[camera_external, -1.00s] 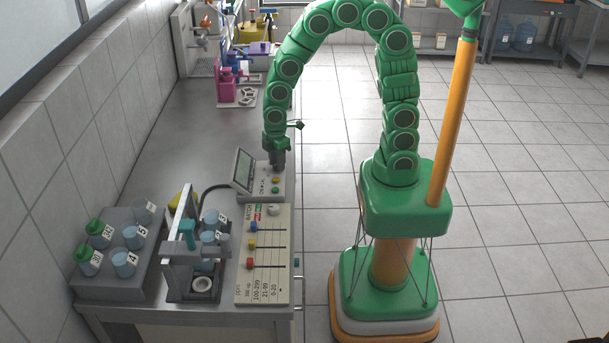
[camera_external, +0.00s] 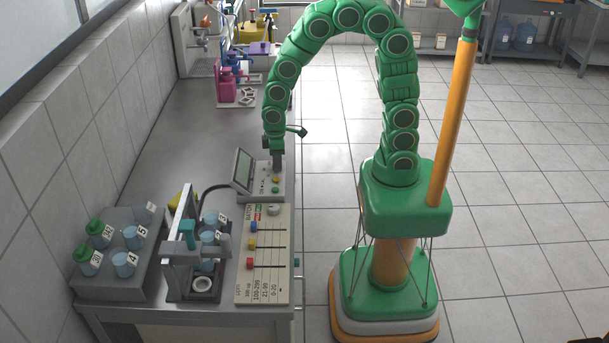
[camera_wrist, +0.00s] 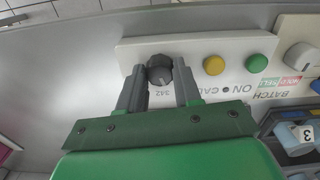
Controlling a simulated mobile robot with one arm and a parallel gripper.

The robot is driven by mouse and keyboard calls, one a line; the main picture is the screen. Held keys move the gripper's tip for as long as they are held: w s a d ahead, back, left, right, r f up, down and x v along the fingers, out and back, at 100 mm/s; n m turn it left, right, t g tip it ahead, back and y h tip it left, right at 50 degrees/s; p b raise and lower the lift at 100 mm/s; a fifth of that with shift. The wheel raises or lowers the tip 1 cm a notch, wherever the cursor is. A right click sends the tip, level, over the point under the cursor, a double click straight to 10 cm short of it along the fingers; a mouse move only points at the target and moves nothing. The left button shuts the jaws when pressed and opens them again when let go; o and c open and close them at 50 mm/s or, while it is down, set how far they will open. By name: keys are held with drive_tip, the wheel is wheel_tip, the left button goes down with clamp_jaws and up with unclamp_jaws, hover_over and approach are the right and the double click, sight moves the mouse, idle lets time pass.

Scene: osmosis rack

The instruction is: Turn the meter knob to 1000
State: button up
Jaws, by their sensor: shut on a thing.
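The meter (camera_external: 262,188) is a light box with a tilted grey display (camera_external: 244,170) on the bench's right edge. Its dark ribbed knob (camera_wrist: 160,70) sits on the panel beside the yellow and green buttons in the wrist view. My gripper (camera_wrist: 160,67) has one finger on each side of the knob and is shut on it. In the external view my gripper (camera_external: 277,161) points down onto the meter and hides the knob. The knob's scale is only partly visible and its setting cannot be read.
A batch panel (camera_external: 264,275) with coloured sliders stands in front of the meter. A grey stand (camera_external: 180,262) and a rack (camera_external: 130,283) with several labelled cups stand to the left. Pink equipment (camera_external: 227,88) stands farther back. Bare bench (camera_external: 190,150) lies left of the meter.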

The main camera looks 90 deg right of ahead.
drive_tip(key=m, duration=1.1)
drive_tip(key=shift+m, duration=0.6)
drive_tip(key=o, duration=1)
drive_tip(key=shift+o, duration=0.2)
drive_tip(key=shift+r, duration=0.1)
drive_tip(key=shift+r, duration=3.8)
